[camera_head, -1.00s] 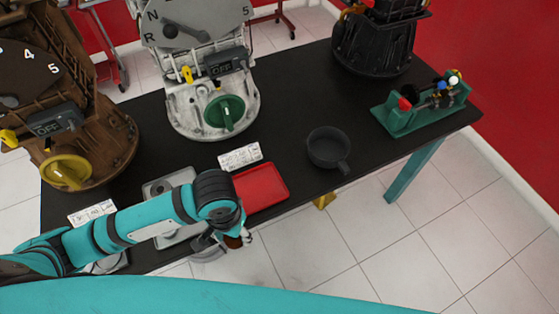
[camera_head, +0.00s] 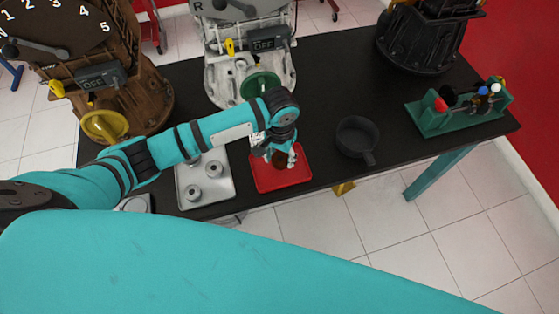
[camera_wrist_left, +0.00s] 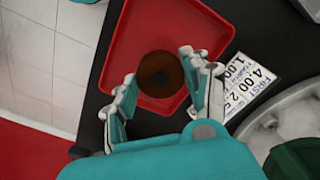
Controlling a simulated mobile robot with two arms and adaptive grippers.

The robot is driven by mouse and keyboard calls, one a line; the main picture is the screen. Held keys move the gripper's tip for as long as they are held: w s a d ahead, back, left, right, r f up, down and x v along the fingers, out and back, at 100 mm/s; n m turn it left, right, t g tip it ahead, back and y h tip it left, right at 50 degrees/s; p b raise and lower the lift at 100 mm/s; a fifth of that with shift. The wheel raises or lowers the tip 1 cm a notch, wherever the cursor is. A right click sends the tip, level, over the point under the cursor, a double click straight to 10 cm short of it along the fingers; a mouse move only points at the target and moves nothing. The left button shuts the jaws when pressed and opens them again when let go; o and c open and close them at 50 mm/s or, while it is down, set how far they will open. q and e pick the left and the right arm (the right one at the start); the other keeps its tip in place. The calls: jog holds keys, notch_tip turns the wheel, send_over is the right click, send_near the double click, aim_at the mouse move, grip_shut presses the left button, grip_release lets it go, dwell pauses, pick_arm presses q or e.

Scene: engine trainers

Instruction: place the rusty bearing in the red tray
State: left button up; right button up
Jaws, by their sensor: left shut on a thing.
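The rusty bearing (camera_wrist_left: 160,74) is a dark brown round piece between the fingers of my left gripper (camera_wrist_left: 160,72) in the left wrist view. The gripper is shut on it. In the head view my left gripper (camera_head: 284,156) points down over the red tray (camera_head: 299,178), and the bearing (camera_head: 282,161) is partly hidden by the fingers. The red tray (camera_wrist_left: 122,62) lies behind the bearing in the wrist view. I cannot tell whether the bearing touches the tray floor. My right gripper is not in view.
A grey tray (camera_head: 222,192) with several metal parts lies left of the red tray. A dark pan (camera_head: 356,137) stands to its right, and a green tool rack (camera_head: 460,112) farther right. Engine trainers stand behind. A white card (camera_wrist_left: 252,84) lies beside the tray.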

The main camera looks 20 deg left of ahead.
aim_at(280, 160)
pick_arm(q)
jog(key=shift+s+f, duration=0.2)
jog(key=shift+f, duration=1.3)
jog(key=o, duration=1.3)
jog(key=shift+f, duration=0.15)
notch_tip(280, 160, up, 12)
jog(key=shift+r, duration=0.2)
